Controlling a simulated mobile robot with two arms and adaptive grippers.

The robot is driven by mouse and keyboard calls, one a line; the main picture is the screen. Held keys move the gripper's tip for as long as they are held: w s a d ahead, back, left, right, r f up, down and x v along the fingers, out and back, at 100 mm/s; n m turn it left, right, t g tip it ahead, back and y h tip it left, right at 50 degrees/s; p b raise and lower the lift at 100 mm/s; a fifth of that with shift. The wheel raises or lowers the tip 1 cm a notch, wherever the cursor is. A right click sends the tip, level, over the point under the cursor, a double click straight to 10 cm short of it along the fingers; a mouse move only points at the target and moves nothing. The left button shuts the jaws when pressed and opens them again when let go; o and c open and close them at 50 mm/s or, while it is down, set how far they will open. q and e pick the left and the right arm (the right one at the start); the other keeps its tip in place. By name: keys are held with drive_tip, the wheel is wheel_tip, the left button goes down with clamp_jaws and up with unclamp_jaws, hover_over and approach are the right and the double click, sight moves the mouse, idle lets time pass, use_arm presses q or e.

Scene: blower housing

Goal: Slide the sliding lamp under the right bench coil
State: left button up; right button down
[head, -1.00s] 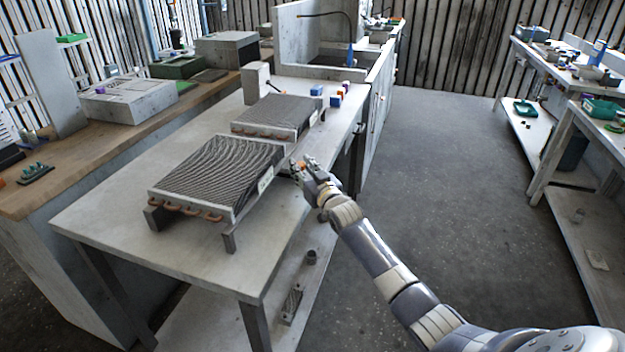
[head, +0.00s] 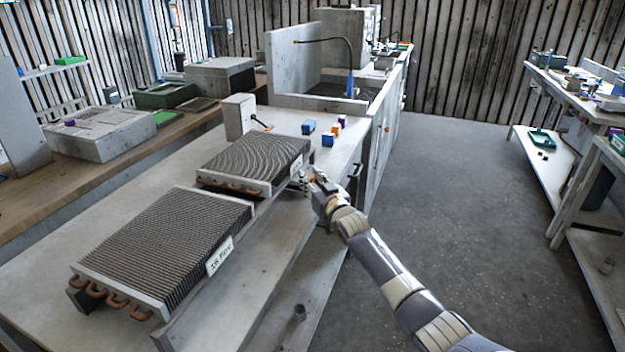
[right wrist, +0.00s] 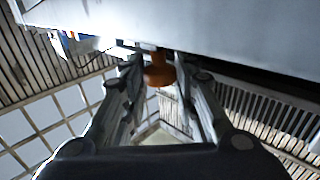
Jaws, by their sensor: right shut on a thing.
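Two finned bench coils stand on the bench: a near one (head: 165,245) at lower left and a far one (head: 255,160), farther right. My right gripper (head: 306,182) is beside the right side of the far coil, at the bench edge. In the right wrist view its fingers (right wrist: 157,66) are shut on an orange knob (right wrist: 158,73), which I take to be the sliding lamp's handle. A bright glow shows at upper left there. The lamp's body is hidden or too small to tell. My left gripper is not in view.
Blue and orange blocks (head: 327,140) and a grey box (head: 239,117) stand beyond the far coil. A sink unit with a gooseneck (head: 350,60) is at the bench's far end. The floor (head: 450,200) to the right is clear.

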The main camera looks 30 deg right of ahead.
drive_tip(key=shift+d+r, duration=0.15)
drive_tip(key=shift+d, duration=0.05)
drive_tip(key=c, duration=1.3)
unclamp_jaws()
drive_tip(key=shift+w, duration=0.1)
drive_tip(key=shift+w+f, duration=0.1)
drive_tip(key=shift+f, duration=0.1)
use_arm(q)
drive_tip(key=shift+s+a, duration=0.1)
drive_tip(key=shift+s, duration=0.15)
use_arm(e)
drive_tip(key=s, duration=1.2)
drive_tip(key=shift+a, duration=0.4)
